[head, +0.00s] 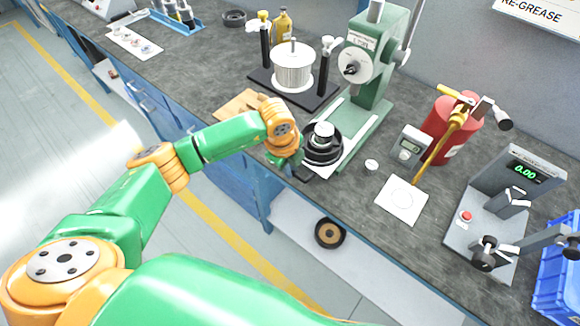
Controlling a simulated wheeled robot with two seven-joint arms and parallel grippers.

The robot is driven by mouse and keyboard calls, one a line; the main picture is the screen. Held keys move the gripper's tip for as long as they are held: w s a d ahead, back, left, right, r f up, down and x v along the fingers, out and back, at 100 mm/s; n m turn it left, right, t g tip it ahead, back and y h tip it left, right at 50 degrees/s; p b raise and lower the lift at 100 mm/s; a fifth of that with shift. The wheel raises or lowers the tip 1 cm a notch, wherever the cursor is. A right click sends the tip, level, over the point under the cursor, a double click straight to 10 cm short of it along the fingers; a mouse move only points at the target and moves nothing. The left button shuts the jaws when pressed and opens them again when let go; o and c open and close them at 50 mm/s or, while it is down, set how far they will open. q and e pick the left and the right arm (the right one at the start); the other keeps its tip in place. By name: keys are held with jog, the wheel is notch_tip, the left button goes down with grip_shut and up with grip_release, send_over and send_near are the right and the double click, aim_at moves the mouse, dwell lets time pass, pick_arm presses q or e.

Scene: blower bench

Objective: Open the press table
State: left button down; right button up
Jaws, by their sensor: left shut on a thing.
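The green press (375,65) stands on the bench at the back, with a dial on its head and a light base plate (345,165). Its black round press table (324,152) sits on that base, with a silver cylindrical piece (322,134) on top. My left gripper (299,168) is at the near left edge of the black table, shut on it. Its fingertips are small and partly hidden by the wrist, so the exact grip does not show. My right gripper is not in view.
A black stand with a silver cylinder (293,68) is behind the left arm. A black ring (330,233) lies on the shelf below.

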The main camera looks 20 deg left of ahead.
pick_arm(q)
jog(key=shift+w+d, duration=0.25)
jog(key=shift+w, duration=0.5)
jog(key=c, duration=0.9)
grip_release()
jog(key=shift+s, duration=0.2)
jog(key=r, duration=0.2)
jog(key=s+r, duration=0.1)
jog(key=r, duration=0.1)
jog(key=r+b, duration=0.1)
jog(key=r, duration=0.2)
jog(key=shift+s+a, duration=0.15)
jog(key=shift+a, duration=0.15)
